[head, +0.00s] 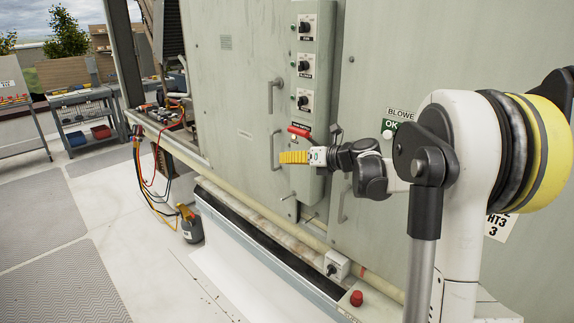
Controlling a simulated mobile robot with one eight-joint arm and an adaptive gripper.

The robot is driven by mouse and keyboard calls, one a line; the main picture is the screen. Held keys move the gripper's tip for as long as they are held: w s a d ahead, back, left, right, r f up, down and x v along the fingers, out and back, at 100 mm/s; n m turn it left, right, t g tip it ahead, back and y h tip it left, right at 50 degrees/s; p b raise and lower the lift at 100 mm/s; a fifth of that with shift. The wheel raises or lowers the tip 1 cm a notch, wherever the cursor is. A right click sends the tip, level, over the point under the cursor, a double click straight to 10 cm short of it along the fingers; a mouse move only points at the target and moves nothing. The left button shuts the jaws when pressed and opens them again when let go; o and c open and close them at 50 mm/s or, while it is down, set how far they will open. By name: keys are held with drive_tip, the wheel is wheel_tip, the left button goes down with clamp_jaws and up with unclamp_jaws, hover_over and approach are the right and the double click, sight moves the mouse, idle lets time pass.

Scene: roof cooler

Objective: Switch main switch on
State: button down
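A red-handled lever (299,131) sticks out to the left at the lower part of a narrow control panel (313,118) on the pale green cabinet. It may be the main switch; its label is too small to read. My gripper (280,157), with yellow ribbed fingers, is just below the red handle in the picture and points left. A small gap shows between them. The fingers are seen from the side, so their opening cannot be told. Nothing is visibly held. Three black rotary knobs (303,64) sit above the lever on the same panel.
A cabinet door handle (272,97) is left of the panel, with another (274,149) by my fingertips. A pipe (262,218) runs along the cabinet's base. A red button (356,298) and a boxed knob (336,266) are low in front. Open floor (110,220) lies left.

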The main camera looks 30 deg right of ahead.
wheel_tip(320, 180, up, 7)
drive_tip(key=w+d+m+p, duration=0.1)
drive_tip(key=d+p, duration=0.1)
drive_tip(key=p, duration=0.1)
drive_tip(key=shift+d+y, duration=0.15)
drive_tip(key=shift+y, duration=0.25)
drive_tip(key=shift+f, duration=0.1)
wheel_tip(320, 180, down, 4)
drive_tip(key=s+a+b, duration=0.1)
drive_tip(key=a+b, duration=0.2)
drive_tip(key=p+v, duration=0.2)
drive_tip(key=v, duration=0.8)
drive_tip(key=shift+p, duration=0.3)
drive_tip(key=shift+s+f, duration=0.1)
drive_tip(key=shift+f, duration=0.05)
